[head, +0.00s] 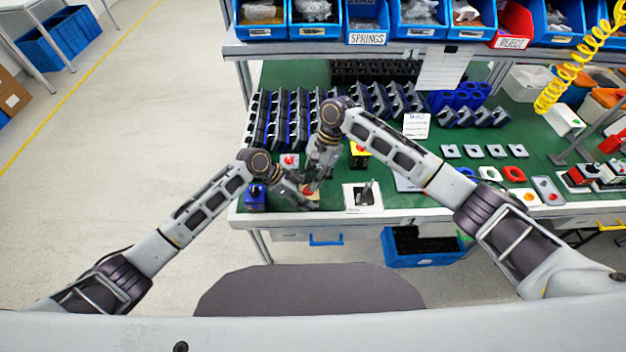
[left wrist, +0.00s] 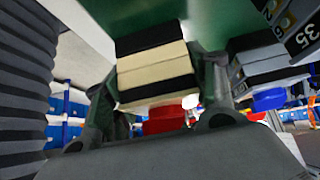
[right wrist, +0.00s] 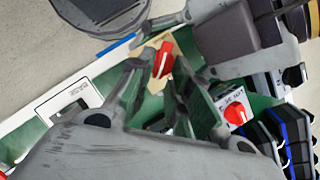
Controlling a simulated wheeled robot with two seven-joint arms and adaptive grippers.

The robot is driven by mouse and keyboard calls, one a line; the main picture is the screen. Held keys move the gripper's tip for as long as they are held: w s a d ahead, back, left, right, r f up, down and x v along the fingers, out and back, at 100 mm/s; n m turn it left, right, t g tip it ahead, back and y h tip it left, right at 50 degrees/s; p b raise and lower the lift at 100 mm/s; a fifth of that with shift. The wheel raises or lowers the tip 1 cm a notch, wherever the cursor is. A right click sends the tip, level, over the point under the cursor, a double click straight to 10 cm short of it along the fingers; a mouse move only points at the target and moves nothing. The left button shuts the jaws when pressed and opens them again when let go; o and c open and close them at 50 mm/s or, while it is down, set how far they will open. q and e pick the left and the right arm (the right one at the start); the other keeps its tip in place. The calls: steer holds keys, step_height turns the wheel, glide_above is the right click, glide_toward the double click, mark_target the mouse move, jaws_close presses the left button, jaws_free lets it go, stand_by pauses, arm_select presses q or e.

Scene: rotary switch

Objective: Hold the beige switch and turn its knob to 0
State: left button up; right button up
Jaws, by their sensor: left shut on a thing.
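The beige switch (head: 311,190) with a red knob is at the front edge of the green bench in the head view. My left gripper (head: 294,192) is shut on its beige and black body (left wrist: 157,72), which shows between the fingers in the left wrist view. The red knob also shows there (left wrist: 165,119). In the right wrist view the red knob (right wrist: 163,60) lies between the fingertips of my right gripper (right wrist: 154,72), which is open. Whether the fingertips touch the knob I cannot tell. The dial marks are not readable.
A second switch with a red knob (right wrist: 235,113) on a white face stands close by. A blue switch (head: 256,197) is at the left bench corner. A white plate with a dark lever (head: 363,195) lies to the right. Rows of dark housings (head: 283,118) stand behind.

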steer(key=shift+s+a+f, duration=0.1)
steer(key=shift+f, duration=0.25)
jaws_close()
steer(key=shift+a+n+h, duration=0.1)
steer(key=shift+n+h, duration=0.2)
steer(key=shift+n, duration=0.5)
jaws_free()
steer(key=shift+r, duration=0.2)
